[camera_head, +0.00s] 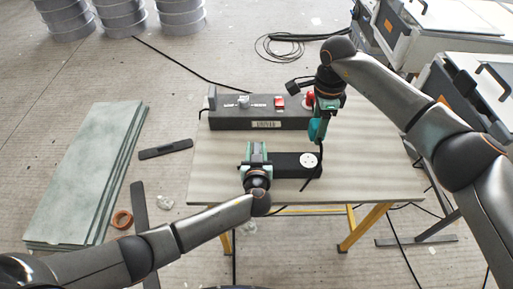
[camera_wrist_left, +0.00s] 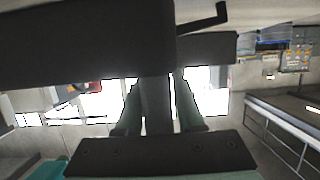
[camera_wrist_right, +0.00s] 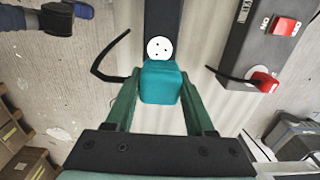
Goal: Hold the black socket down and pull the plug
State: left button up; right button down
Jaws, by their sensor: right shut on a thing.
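The black socket (camera_head: 285,165) is a dark bar lying on the table with a round white face (camera_head: 308,160) near its right end. My left gripper (camera_head: 256,150) is at its left end. In the left wrist view its fingers are apart with a dark strip (camera_wrist_left: 156,105) between them; whether they squeeze it I cannot tell. My right gripper (camera_head: 318,122) is shut on the teal plug (camera_wrist_right: 160,82). In the right wrist view the white face (camera_wrist_right: 159,48) shows its holes beyond the plug. The plug appears clear of the face.
A dark switch box (camera_head: 265,125) with red buttons lies behind the socket on the table (camera_head: 390,185). A black cable (camera_wrist_right: 105,60) curves beside the plug. Grey-green sheets (camera_head: 85,175) are stacked on the floor at the left. The table's right part is bare.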

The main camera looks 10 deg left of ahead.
pick_arm(q)
jog(key=o, duration=0.3)
jog(key=shift+o, duration=0.2)
jog(key=shift+s, duration=0.1)
jog(key=v, duration=1.2)
jog(key=shift+r, duration=0.1)
